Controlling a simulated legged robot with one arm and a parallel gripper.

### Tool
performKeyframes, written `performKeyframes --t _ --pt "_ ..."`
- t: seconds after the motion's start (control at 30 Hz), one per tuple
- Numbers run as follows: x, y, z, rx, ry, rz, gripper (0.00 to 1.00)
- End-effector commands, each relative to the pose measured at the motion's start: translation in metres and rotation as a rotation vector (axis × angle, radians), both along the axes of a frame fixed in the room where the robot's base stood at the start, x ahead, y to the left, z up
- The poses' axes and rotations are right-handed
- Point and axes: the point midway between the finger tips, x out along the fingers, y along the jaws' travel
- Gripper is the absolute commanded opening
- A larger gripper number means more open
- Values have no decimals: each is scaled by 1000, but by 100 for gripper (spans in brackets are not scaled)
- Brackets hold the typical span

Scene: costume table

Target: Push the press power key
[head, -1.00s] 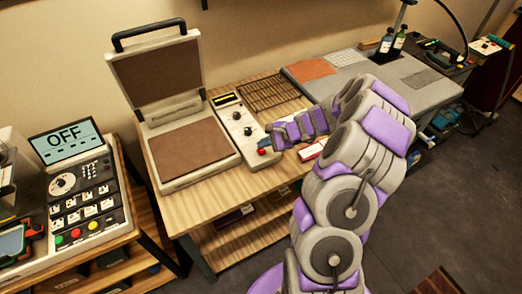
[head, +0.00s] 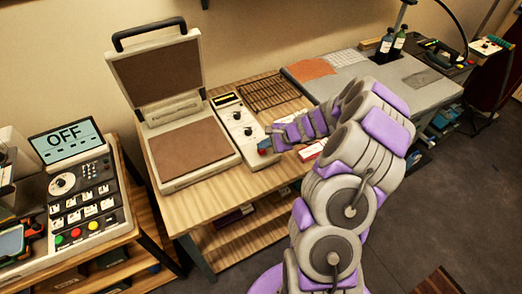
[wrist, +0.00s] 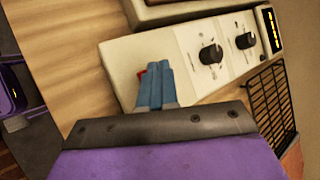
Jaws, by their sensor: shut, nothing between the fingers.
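The heat press (head: 160,75) stands open on the wooden table, its lid raised. Its pale control box (head: 233,112) sits to its right, with two black knobs and a small lit yellow display. The red power key (head: 265,152) is at the near end of the box. In the wrist view the control box (wrist: 180,48) spans the upper middle, and the red key (wrist: 141,76) shows only as a sliver. My gripper (wrist: 156,68) is shut and empty, its blue fingertips over or against the key. They hide most of it; I cannot tell whether they touch it.
A black wire rack (head: 268,93) lies behind and right of the box. A red-and-white item (head: 310,151) lies under my wrist. At left stands a control panel (head: 85,195) with a screen reading OFF. A grey worktable (head: 345,90) adjoins at right.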

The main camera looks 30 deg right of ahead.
Motion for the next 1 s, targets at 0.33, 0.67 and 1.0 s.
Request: performKeyframes --t 0.33,0.67,1.0 --pt "0 0 0 0 0 0 0" --pt "0 0 -4 -1 0 1 0" --pt "0 0 -8 -1 0 1 0"
